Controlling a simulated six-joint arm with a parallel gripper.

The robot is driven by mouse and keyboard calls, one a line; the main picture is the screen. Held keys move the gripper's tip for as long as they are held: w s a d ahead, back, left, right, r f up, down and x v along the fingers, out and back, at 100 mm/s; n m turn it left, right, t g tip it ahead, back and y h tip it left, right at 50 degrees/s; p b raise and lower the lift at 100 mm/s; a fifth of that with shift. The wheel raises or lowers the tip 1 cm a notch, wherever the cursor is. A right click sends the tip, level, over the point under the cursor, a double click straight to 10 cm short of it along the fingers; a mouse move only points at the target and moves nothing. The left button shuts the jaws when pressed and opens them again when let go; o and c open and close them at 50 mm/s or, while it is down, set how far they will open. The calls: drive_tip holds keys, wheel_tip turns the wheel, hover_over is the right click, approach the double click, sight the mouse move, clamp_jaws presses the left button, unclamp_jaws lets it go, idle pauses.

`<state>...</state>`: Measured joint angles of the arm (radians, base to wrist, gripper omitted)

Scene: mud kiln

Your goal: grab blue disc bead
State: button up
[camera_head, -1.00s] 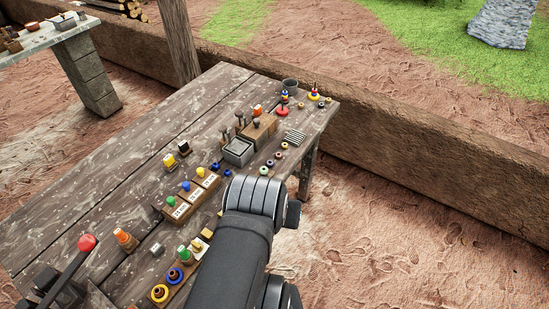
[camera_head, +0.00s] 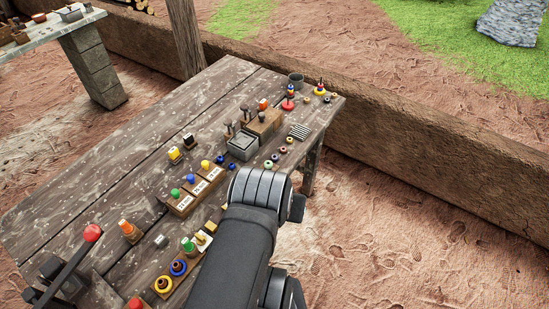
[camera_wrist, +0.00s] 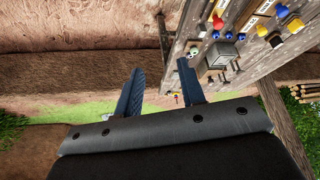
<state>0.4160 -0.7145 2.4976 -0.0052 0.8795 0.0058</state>
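In the head view, two small dark blue beads lie on the wooden table, one (camera_head: 219,159) behind the labelled peg stand and one (camera_head: 231,166) beside my arm. I cannot tell which is the disc bead. In the wrist view, small blue pieces (camera_wrist: 215,35) lie near the grey box. My gripper (camera_wrist: 160,66) is open, its two dark fingers apart with nothing between them. It points past the table edge, with the blue pieces up and to the right. In the head view my own arm hides the gripper.
A grey metal box (camera_head: 242,147) and wooden block (camera_head: 264,123) stand behind the beads. The labelled stand (camera_head: 184,204) holds green, blue and yellow pegs. Several small rings (camera_head: 283,150) lie near the right edge. A red-knobbed lever (camera_head: 92,233) rises at the left. Bare ground lies right of the table.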

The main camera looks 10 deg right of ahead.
drive_tip(key=shift+c, duration=0.2)
drive_tip(key=w+d+r+m+h, duration=0.2)
drive_tip(key=w+d+r+m, duration=0.1)
drive_tip(key=w+d+r, duration=0.5)
drive_tip(key=m+g+y, duration=0.1)
drive_tip(key=m+g, duration=0.3)
drive_tip(key=m, duration=0.2)
hover_over(273, 157)
drive_tip(key=s+a, duration=0.2)
drive_tip(key=a, duration=0.3)
wheel_tip(273, 157, down, 14)
drive_tip(key=x, duration=1.7)
drive_tip(key=shift+w+d+f, duration=0.15)
drive_tip(key=shift+w+f, duration=0.05)
drive_tip(key=shift+f, duration=0.05)
drive_tip(key=shift+c, duration=0.4)
